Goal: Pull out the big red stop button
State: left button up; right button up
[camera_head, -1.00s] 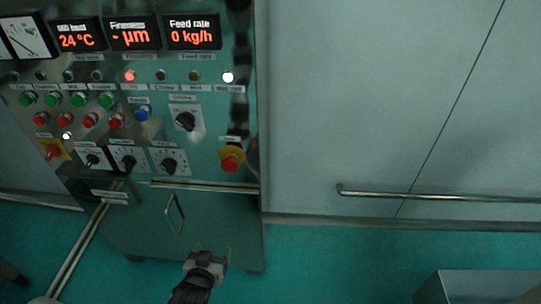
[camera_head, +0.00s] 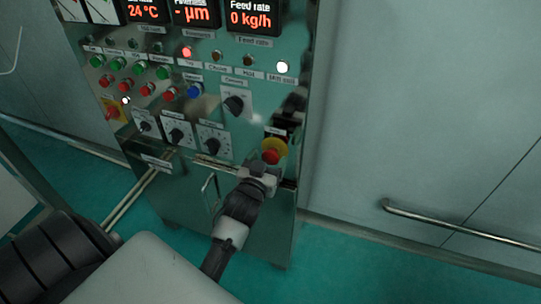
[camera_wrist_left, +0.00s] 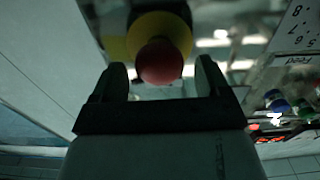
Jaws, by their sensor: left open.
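The big red stop button (camera_head: 271,156) sits on a yellow collar (camera_head: 280,147) at the lower right of the steel control panel. My left gripper (camera_head: 264,172) is just below it in the head view and partly covers the area under the collar. In the left wrist view, the red button (camera_wrist_left: 160,61) is ahead of the open fingers (camera_wrist_left: 162,80). One finger is on each side of its lower part, with gaps visible, so the fingers do not appear closed on it. My right gripper is not in view.
The control panel (camera_head: 185,130) carries knobs, small coloured buttons and red displays close to the left of the stop button. A metal rail (camera_head: 460,226) runs along the wall at right. The green floor (camera_head: 330,260) is clear right of the cabinet.

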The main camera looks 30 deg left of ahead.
pick_arm(q)
jog(key=shift+x, duration=0.9)
jog(key=shift+c, duration=0.4)
